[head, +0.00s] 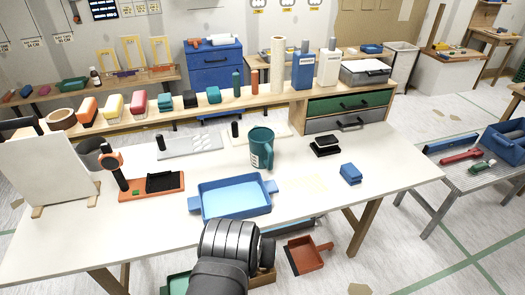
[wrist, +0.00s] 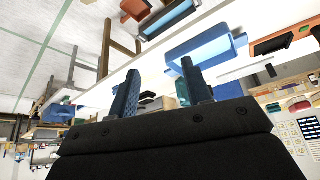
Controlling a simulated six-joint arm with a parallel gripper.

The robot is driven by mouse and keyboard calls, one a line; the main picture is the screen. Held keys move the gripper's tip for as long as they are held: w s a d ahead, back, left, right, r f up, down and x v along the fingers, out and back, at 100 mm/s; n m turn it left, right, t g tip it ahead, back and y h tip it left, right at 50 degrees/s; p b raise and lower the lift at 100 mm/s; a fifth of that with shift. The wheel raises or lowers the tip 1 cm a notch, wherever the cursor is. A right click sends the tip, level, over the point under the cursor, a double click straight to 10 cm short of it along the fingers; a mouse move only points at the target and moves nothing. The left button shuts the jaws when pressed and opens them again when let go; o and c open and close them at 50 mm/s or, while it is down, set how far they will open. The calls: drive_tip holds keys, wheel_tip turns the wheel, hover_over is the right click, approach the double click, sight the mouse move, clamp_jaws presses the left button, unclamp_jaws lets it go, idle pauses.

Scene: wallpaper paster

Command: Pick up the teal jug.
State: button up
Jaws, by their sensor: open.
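The teal jug (head: 260,150) stands upright on the white table, just behind the blue tray (head: 233,199). Its handle is on the right and a pale label shows on its left side. My gripper shows in the wrist view (wrist: 160,64) with its two dark fingers apart and nothing held between them. In the head view my arm is at the table's front edge, in front of the tray and well short of the jug; the fingers are hidden there. The blue tray also shows in the wrist view (wrist: 207,48).
A black box (head: 325,144) and a blue block (head: 350,174) lie right of the jug. A pale board with a dark upright handle (head: 235,129) is close behind it. An orange tool holder (head: 150,186) stands at left. The table's front right is clear.

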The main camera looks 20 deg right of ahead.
drive_tip(key=w+d+f+n+g+h, duration=0.1)
drive_tip(key=w+d+f+n+g, duration=0.15)
drive_tip(key=w+d, duration=0.5)
drive_tip(key=n+t+h, duration=0.1)
drive_tip(key=n+h, duration=0.9)
drive_tip(key=n, duration=1.4)
approach(271, 158)
drive_tip(key=shift+m, duration=0.25)
drive_tip(key=x, duration=0.3)
drive_tip(key=w+x, duration=0.1)
drive_tip(key=x, duration=0.1)
drive_tip(key=shift+w+d+f, duration=0.1)
drive_tip(key=shift+w+f, duration=0.1)
drive_tip(key=shift+f, duration=0.15)
drive_tip(key=shift+x, duration=2.6)
drive_tip(key=shift+s, duration=0.1)
clamp_jaws()
